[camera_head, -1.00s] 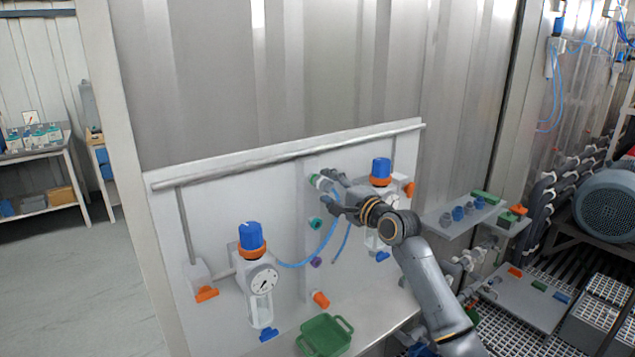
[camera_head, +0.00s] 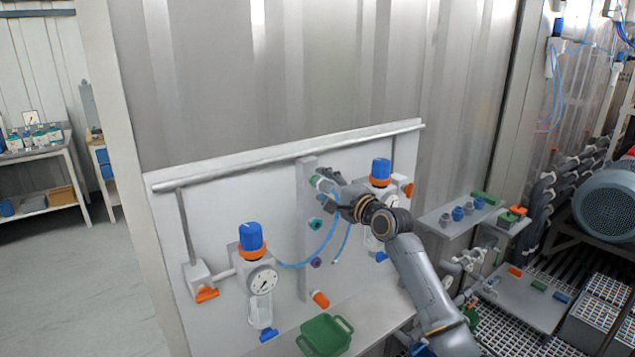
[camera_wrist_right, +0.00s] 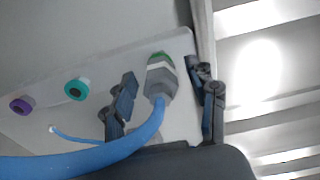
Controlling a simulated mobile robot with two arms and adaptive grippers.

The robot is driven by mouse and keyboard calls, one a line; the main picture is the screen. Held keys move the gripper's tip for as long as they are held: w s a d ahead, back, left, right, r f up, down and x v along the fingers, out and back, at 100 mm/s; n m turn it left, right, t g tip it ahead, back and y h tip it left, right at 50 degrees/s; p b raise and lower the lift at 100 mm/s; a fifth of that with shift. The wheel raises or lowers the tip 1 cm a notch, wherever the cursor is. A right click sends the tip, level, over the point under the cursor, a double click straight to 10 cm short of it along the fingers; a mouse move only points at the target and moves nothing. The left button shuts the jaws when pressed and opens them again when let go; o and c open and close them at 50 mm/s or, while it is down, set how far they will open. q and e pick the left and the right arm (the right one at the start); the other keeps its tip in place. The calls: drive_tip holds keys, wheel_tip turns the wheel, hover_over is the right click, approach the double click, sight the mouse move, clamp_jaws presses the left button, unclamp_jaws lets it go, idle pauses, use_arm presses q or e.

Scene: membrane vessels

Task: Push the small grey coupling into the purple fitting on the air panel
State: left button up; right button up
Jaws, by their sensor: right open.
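A grey coupling (camera_wrist_right: 162,82) on the end of a thick blue hose (camera_wrist_right: 135,145) sits at the green fitting (camera_wrist_right: 160,58), the top one on the panel's strip. My right gripper (camera_wrist_right: 165,90) is open, its fingers on either side of this coupling, apart from it as far as I see. In the head view the right gripper (camera_head: 326,185) partly covers it. The purple fitting (camera_head: 316,262) is lower on the strip and looks empty; it also shows in the wrist view (camera_wrist_right: 22,104). A thinner blue hose (camera_head: 347,240) hangs beside it with a small pale end. My left gripper is not in view.
A teal fitting (camera_head: 315,224) lies between the green and purple ones. Regulators with blue knobs (camera_head: 250,237) (camera_head: 380,172) flank the strip. An orange fitting (camera_head: 320,299) and a green tray (camera_head: 325,336) are below. A rail (camera_head: 280,158) runs above.

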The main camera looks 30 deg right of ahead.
sight(332, 190)
drive_tip(key=shift+p, duration=0.35)
idle(0.6)
clamp_jaws()
drive_tip(key=shift+s+f, duration=0.15)
drive_tip(key=shift+f, duration=0.05)
drive_tip(key=shift+s+d+r+p, duration=0.1)
drive_tip(key=shift+s+r+p, duration=0.1)
drive_tip(key=shift+s, duration=0.4)
drive_tip(key=shift+s+d+r+p, duration=0.1)
drive_tip(key=shift+s+p, duration=0.1)
drive_tip(key=shift+s, duration=0.35)
drive_tip(key=shift+s+f, duration=0.1)
drive_tip(key=shift+s, duration=0.05)
drive_tip(key=shift+s, duration=0.1)
drive_tip(key=shift+s+p, duration=0.6)
drive_tip(key=shift+s, duration=0.9)
